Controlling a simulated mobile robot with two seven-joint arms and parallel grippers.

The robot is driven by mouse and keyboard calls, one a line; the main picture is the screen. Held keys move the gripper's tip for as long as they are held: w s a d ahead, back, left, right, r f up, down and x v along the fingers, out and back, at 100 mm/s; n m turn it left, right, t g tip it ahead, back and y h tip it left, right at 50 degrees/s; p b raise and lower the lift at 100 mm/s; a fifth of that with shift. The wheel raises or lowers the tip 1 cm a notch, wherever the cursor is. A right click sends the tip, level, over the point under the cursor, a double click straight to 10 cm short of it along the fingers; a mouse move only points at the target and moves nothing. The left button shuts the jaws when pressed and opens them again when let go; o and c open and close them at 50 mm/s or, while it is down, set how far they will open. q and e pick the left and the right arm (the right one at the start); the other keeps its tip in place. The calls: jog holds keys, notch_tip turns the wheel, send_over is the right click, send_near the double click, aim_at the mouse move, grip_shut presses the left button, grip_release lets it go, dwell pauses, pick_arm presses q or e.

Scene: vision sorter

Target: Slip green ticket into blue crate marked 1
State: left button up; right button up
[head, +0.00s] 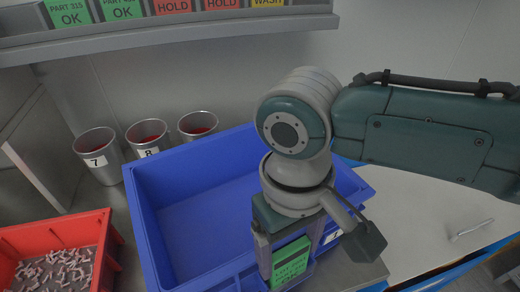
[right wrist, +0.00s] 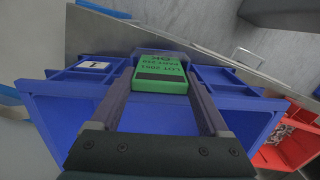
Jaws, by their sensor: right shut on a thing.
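The green ticket (head: 291,264) is a flat green card with dark print ending in "OK". My right gripper (head: 288,270) is shut on it, with a finger on each side. The ticket also shows between the fingers in the right wrist view (right wrist: 160,75). The blue crate (head: 150,215) is open and looks empty where I can see inside. Its white label (right wrist: 94,65) with a 1 shows in the right wrist view. The ticket is at the crate's label-side wall; I cannot tell whether it touches or sits in a holder there. My left gripper is not in view.
A red bin (head: 108,240) of small pale parts stands left of the crate. Metal cups (head: 108,172) stand behind it, two numbered 7 and 8. A shelf (head: 180,35) with tickets runs above. The pale table (head: 420,215) at right is mostly clear.

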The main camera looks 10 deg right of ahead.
dwell(0.4)
jog(key=o, duration=1)
jog(key=shift+r+p, duration=0.9)
jog(key=shift+p, duration=0.2)
jog(key=shift+r+p, duration=3.1)
jog(key=shift+p, duration=0.3)
jog(key=shift+f, duration=0.1)
